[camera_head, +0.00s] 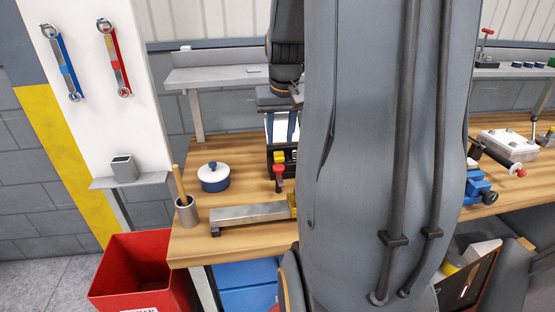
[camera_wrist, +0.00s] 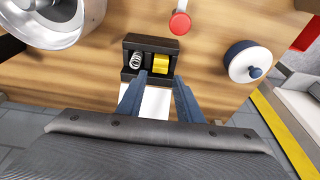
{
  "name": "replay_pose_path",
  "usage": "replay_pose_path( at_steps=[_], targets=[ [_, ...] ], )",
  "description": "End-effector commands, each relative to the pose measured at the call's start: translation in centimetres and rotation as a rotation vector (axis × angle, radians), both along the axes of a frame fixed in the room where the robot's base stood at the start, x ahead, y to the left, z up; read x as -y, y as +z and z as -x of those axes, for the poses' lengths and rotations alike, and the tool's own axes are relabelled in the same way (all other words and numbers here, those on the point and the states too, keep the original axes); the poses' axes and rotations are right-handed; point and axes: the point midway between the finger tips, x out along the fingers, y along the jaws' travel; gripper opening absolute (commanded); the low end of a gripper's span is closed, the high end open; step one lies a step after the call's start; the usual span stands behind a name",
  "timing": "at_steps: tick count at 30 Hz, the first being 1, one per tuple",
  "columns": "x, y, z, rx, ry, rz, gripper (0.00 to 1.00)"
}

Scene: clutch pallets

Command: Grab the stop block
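A small yellow block (camera_wrist: 161,64), which looks like the stop block, sits in the right compartment of a black tray (camera_wrist: 150,42) in the wrist view. It also shows in the head view (camera_head: 279,156), partly hidden. My gripper (camera_wrist: 159,77) has its two blue fingers spread, with nothing held between them. The fingertips appear at the tray's near edge, just short of the block in the picture; the height gap is unclear. In the head view my gripper (camera_head: 282,142) points down over the tray.
A metal coil (camera_wrist: 135,60) lies in the tray's left compartment. A red-topped tool (camera_wrist: 180,22) stands beyond the tray. A metal bar (camera_head: 246,214) lies near the bench's front. My arm hides the bench's middle.

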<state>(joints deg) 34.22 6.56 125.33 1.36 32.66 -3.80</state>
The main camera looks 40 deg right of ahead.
Motion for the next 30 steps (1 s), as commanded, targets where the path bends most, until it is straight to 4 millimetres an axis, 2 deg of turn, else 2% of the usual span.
replay_pose_path(
  at_steps=[12, 16, 23, 29, 30],
  targets=[
    [0.5, -4.6, -0.6, -0.001, 0.002, 0.0, 0.33],
    [0.6, -5.3, -0.7, 0.0, 0.0, 0.0, 0.33],
    [0.7, -5.4, -0.7, 0.002, -0.001, 0.001, 0.33],
    [0.7, -5.4, -0.7, 0.001, -0.001, 0.0, 0.02],
    [0.7, -5.4, -0.7, 0.001, -0.001, 0.0, 0.01]
  ],
)
